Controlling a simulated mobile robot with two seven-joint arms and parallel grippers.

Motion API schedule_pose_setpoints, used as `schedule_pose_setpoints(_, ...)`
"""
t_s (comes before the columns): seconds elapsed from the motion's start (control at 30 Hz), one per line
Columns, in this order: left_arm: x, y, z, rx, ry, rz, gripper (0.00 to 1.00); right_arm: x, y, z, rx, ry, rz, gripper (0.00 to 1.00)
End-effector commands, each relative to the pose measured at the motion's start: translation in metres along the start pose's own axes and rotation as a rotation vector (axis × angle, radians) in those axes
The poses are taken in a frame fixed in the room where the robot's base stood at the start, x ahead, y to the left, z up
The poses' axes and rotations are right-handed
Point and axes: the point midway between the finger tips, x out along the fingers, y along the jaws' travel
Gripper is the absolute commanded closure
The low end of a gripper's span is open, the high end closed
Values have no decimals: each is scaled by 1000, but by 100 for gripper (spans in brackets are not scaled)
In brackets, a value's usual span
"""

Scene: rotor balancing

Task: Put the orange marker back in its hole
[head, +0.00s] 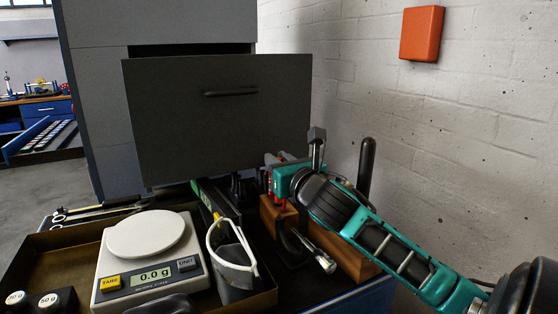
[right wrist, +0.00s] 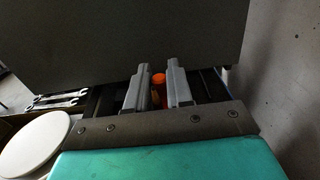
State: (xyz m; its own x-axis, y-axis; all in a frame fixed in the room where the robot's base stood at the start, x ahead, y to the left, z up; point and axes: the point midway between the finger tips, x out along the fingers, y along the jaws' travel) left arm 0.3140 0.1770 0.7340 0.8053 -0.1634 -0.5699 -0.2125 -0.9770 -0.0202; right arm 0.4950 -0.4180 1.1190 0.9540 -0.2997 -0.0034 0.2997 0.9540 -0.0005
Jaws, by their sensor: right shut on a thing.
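My right gripper (head: 281,158) is in front of the grey drawer front, above the left end of a wooden block (head: 340,250). In the right wrist view its two grey fingers (right wrist: 158,88) are closed on the orange marker (right wrist: 158,79), whose round orange end shows between them. The marker's lower part is hidden, and I cannot make out the marker clearly in the head view. The block's holes are hidden by the gripper and arm. My left gripper is not in view.
A dark drawer front (head: 220,125) stands close behind the gripper. A scale (head: 150,275) reading 0.0 g and a grey cup (head: 236,286) with a white-rimmed item sit in a tray to the left. A black upright handle (head: 366,165) rises behind my right arm, near the wall.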

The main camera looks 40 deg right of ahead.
Motion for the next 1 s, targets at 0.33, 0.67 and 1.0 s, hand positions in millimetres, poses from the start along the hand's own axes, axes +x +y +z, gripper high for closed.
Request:
schedule_pose_setpoints(0.33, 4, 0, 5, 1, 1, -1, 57, 0, 0, -12, -1, 0, -1, 100)
schedule_pose_setpoints(0.67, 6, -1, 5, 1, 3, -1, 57, 0, 0, -14, -1, 0, 0, 100)
schedule_pose_setpoints(1.0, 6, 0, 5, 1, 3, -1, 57, 0, 0, -14, -1, 0, 0, 53)
